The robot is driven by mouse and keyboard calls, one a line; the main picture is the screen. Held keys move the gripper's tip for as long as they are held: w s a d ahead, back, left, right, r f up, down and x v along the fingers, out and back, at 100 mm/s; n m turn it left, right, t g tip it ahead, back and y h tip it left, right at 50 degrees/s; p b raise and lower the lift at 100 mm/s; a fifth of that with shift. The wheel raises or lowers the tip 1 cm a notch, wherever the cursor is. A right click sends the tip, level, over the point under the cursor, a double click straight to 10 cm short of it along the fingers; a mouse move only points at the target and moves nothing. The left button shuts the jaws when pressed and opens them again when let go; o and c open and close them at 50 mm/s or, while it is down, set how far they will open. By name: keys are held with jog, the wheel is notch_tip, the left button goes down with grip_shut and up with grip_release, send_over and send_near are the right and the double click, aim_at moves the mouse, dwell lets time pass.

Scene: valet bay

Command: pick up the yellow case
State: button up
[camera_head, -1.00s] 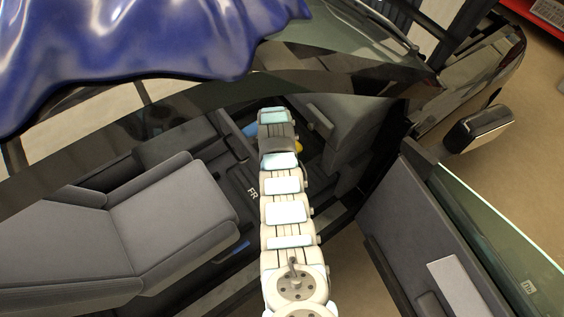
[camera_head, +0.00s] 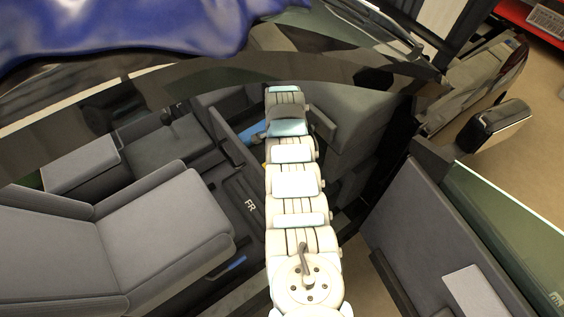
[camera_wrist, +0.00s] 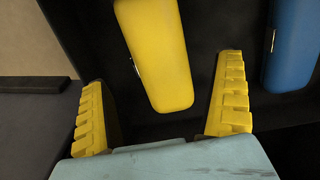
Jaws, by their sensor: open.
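The yellow case (camera_wrist: 155,50) shows in the wrist view, top centre, with a small metal clasp on its left edge. Its upper end is cut off by the frame. My gripper (camera_wrist: 163,72) is open, with one yellow ribbed finger to the left of the case's near end and the other to its right. Gaps show between the case and both fingers in the picture; the depth between them is hard to judge. In the head view my arm hides the gripper and most of the footwell, and only a small yellow sliver shows beside the arm.
A blue case (camera_wrist: 293,45) lies right of the yellow one; blue also shows in the head view (camera_head: 252,132). The front seat (camera_head: 165,215) is left of my arm, the open door (camera_head: 445,240) right. A floor mat marked FR (camera_head: 243,200) lies near the arm.

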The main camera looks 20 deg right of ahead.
jog(key=shift+f+b, duration=2.15)
jog(key=shift+f, duration=0.4)
jog(key=c, duration=1.3)
jog(key=shift+c, duration=0.2)
jog(key=shift+r, duration=0.15)
